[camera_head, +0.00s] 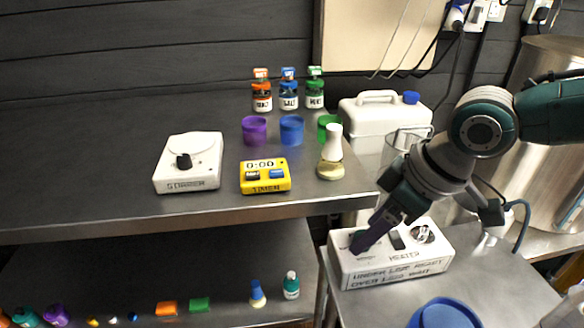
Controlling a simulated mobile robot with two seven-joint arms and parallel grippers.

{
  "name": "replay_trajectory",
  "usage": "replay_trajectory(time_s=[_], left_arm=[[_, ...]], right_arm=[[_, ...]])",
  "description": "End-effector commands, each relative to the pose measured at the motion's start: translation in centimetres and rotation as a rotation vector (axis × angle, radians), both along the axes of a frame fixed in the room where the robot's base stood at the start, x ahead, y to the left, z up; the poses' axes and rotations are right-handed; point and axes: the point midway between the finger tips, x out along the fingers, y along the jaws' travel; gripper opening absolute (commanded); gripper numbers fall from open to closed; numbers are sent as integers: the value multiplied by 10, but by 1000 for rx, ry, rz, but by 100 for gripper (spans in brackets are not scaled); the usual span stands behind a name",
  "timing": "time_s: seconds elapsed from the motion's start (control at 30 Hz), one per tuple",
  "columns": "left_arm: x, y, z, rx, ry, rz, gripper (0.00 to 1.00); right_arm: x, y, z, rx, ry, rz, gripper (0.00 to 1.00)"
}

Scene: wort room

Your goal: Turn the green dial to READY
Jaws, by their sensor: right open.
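The white heater box (420,262) stands on the lower metal table at the right, with HEATER and other small lettering on it. A small green part (357,238), which looks like the green dial, shows on the left of its top. My right gripper (364,243) reaches down from the right, its purple fingers right at the green dial and covering much of it. Its jaws are open; I cannot tell whether the fingers touch the dial or stand around it. The dial's pointer and setting are hidden. My left gripper is not in view.
On the upper metal shelf stand a white stirrer (203,163), a yellow timer (265,186), coloured cups (254,130), lidded jars (288,98) and a pale flask (331,145). A white canister (370,115) is behind my arm. A blue round thing (445,315) sits in front of the heater.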

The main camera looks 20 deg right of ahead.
Motion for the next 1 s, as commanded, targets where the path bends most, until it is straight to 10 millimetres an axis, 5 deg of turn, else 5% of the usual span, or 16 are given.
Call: replay_trajectory(time_s=[0.4,1.0], left_arm=[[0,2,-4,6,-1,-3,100],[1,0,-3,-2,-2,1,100]], right_arm=[[4,3,-11,0,-1,1,66],[4,2,-11,0,0,1,0]])
